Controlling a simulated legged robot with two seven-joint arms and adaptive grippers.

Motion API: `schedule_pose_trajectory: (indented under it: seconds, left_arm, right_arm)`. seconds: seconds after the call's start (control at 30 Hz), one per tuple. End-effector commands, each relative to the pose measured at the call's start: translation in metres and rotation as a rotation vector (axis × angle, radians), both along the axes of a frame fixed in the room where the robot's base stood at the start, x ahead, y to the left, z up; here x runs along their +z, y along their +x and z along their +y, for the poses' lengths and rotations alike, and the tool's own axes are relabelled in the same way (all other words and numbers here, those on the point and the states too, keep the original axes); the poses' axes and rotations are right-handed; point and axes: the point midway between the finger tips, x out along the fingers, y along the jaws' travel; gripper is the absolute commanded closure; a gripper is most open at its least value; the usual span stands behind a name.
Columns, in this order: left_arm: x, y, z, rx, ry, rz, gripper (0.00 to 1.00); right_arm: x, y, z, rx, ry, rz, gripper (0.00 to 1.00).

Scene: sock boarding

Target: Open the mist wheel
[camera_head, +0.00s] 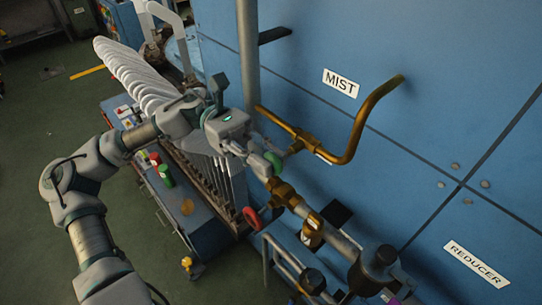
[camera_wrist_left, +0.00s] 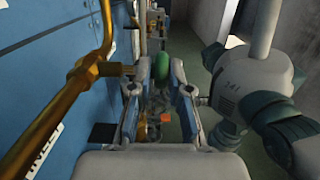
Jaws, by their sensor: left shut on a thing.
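The mist wheel is a small green handwheel (camera_head: 275,162) on the brass mist pipe (camera_head: 352,143), just left of the MIST label (camera_head: 340,83) in the head view. My left gripper (camera_head: 264,161) is at the wheel and shut on it. In the left wrist view the green wheel (camera_wrist_left: 161,65) shows as an edge-on rim between the two fingers (camera_wrist_left: 161,72). The fingers hide part of the wheel, so how far it is turned cannot be told. My right gripper is not in view.
A grey vertical pipe (camera_head: 247,60) stands close behind my gripper. A rack of white sock forms (camera_head: 130,70) is at the left. The blue panel (camera_head: 440,60) bounds the right.

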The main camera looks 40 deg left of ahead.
Motion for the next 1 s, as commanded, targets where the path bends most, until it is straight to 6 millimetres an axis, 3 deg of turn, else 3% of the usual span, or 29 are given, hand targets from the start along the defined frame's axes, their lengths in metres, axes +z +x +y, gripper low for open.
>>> schedule_pose_trajectory:
  seconds: [0.4,0.43,0.5,0.83,1.0]
  left_arm:
    - [-0.003,0.001,0.000,0.002,0.000,0.004,1.00]
    - [-0.003,0.001,0.000,0.002,0.000,0.004,0.75]
    - [-0.003,0.001,0.000,0.002,-0.001,0.003,0.57]
    - [0.000,-0.001,0.000,0.001,-0.002,-0.001,0.57]
    - [-0.002,0.002,0.021,0.005,-0.004,0.000,0.57]
  right_arm:
    - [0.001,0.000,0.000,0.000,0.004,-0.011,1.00]
    - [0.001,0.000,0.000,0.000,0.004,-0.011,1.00]
    - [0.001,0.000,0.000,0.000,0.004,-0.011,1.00]
    - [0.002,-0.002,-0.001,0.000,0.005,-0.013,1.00]
    - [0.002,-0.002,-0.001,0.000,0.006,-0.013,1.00]
